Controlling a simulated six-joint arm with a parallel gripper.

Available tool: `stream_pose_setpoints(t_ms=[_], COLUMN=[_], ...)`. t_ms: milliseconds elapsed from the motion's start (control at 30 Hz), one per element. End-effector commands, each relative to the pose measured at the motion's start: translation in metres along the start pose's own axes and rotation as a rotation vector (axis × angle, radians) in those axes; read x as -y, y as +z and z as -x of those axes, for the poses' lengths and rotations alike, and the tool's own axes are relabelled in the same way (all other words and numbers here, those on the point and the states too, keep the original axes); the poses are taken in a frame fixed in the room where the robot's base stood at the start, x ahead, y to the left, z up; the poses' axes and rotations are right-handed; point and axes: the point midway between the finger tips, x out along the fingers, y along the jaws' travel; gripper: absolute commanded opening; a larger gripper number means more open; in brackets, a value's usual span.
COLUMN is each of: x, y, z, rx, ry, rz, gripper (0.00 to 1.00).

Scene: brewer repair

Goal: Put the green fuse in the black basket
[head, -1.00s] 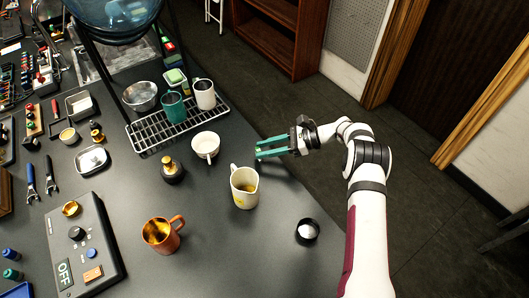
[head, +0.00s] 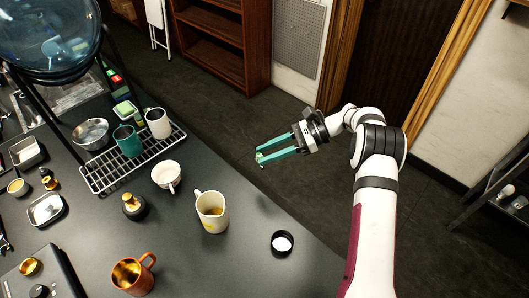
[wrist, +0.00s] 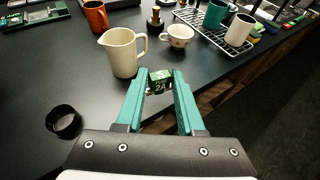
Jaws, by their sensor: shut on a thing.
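My gripper (head: 276,150) has long teal fingers and is shut on a small green fuse. In the wrist view the green fuse (wrist: 160,80) sits between the fingertips, with white marks that look like "24" on its face. In the head view only a bit of the fuse (head: 260,158) shows at the fingertips. The gripper is raised beyond the table's right edge.
A cream pitcher (head: 211,216), a white cup (head: 166,174) and a copper mug (head: 146,278) stand on the dark table. Behind them a wire rack (head: 104,182) holds a teal mug (head: 128,140) and a white mug (head: 158,123). The floor right of the table is open.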

Motion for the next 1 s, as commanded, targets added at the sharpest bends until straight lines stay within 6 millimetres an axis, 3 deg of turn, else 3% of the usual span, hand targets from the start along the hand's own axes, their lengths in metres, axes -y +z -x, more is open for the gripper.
stream_pose_setpoints(t_ms=[167, 500, 600, 767, 1000], x=[-0.021, -0.154, -0.175, -0.182, -0.182], y=[-0.004, -0.005, -0.002, -0.011, -0.048], z=[0.006, 0.024, 0.024, 0.020, 0.005], rx=[-0.012, -0.014, -0.004, 0.002, 0.002], ry=[0.022, 0.180, 0.207, 0.217, 0.216], rz=[0.005, 0.070, 0.085, 0.089, 0.088], gripper=[0.00, 0.00, 0.00, 0.00, 0.00])
